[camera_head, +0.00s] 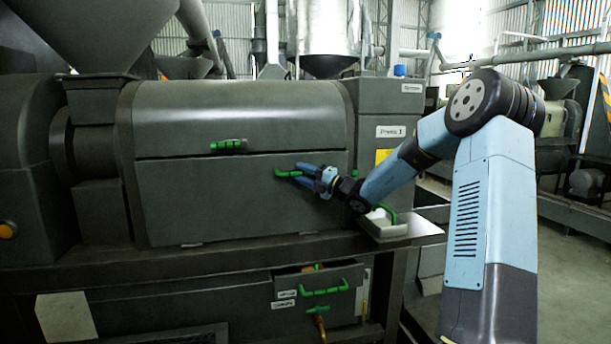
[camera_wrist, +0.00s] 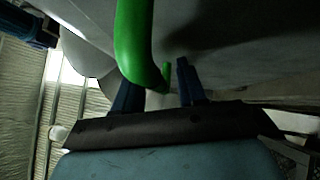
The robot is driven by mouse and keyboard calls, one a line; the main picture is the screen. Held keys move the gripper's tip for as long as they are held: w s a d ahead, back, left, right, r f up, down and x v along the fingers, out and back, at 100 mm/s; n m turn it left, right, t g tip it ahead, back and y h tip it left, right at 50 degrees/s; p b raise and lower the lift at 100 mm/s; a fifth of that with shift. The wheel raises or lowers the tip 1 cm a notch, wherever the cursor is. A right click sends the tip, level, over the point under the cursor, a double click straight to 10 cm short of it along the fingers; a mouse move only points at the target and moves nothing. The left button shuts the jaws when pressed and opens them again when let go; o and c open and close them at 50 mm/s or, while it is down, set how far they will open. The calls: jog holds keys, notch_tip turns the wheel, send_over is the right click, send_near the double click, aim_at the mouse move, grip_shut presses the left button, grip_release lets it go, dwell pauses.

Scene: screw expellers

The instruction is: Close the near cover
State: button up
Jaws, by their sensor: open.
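The near cover (camera_head: 240,200) is the lower dark grey front panel of the press. It stands upright under the upper cover (camera_head: 240,115), with a dark seam between them; I cannot tell whether it is fully flush. Its green handle (camera_head: 288,173) is near the panel's upper right. My gripper (camera_head: 306,172) is at this handle, reaching in from the right. In the wrist view the green handle (camera_wrist: 133,45) runs down to the gap between the two dark blue fingers of my gripper (camera_wrist: 155,85). The fingers are apart; contact is unclear.
The upper cover has its own green handle (camera_head: 229,145). Below, a drawer (camera_head: 318,290) with a green handle appears partly pulled out. A small light tray with a green handle (camera_head: 387,226) sits on a metal shelf (camera_head: 425,228) below my arm. Open floor lies to the right.

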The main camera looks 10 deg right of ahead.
jog(key=shift+c, duration=0.5)
grip_shut()
jog(key=shift+w+r, duration=0.15)
jog(key=shift+w, duration=0.55)
jog(key=shift+w+r, duration=0.15)
jog(key=shift+w, duration=0.55)
jog(key=shift+o, duration=0.5)
grip_release()
jog(key=shift+w, duration=0.1)
jog(key=v, duration=1.4)
jog(key=shift+w+f, duration=0.1)
jog(key=shift+w, duration=0.05)
